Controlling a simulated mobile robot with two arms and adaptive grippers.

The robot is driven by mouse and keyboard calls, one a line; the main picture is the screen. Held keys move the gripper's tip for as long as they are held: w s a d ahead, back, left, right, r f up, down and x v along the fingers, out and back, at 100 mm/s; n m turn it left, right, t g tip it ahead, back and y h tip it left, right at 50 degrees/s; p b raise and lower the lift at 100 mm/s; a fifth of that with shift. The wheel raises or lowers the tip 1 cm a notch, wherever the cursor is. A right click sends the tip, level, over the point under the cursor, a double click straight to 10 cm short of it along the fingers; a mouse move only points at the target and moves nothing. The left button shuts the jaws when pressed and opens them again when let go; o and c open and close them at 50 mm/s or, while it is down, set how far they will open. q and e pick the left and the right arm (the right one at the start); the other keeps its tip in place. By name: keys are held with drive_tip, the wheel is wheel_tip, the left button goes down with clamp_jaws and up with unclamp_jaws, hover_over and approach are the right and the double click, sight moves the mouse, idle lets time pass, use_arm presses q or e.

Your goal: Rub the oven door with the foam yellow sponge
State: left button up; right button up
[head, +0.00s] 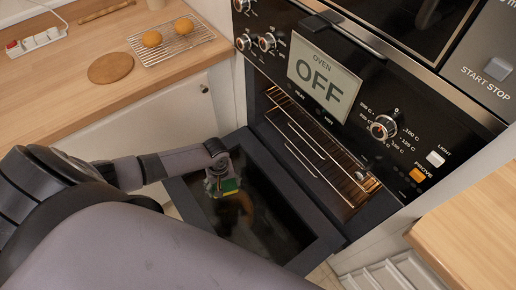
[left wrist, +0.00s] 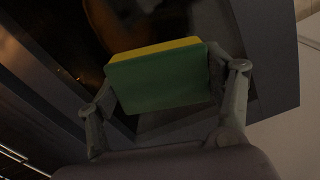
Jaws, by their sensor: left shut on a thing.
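The sponge (head: 229,185) is yellow with a green layer. In the left wrist view the sponge (left wrist: 160,80) shows its green face, with a yellow strip along the far edge. My left gripper (head: 221,183) is shut on the sponge, with one finger at each side. It is over the dark glass of the lowered oven door (head: 290,228). The oven door also shows in the left wrist view (left wrist: 272,62). I cannot tell whether the sponge touches the glass. My right gripper is not in view.
The oven panel (head: 325,78) reads OFF, above the open cavity with wire racks (head: 310,145). A wooden counter (head: 75,85) at the left holds a cooling rack (head: 172,42) with two buns and a round board (head: 110,68). Another counter (head: 475,235) is at the right.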

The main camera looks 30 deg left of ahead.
use_arm(q)
drive_tip(key=shift+r+p, duration=0.9)
drive_tip(key=shift+r, duration=0.25)
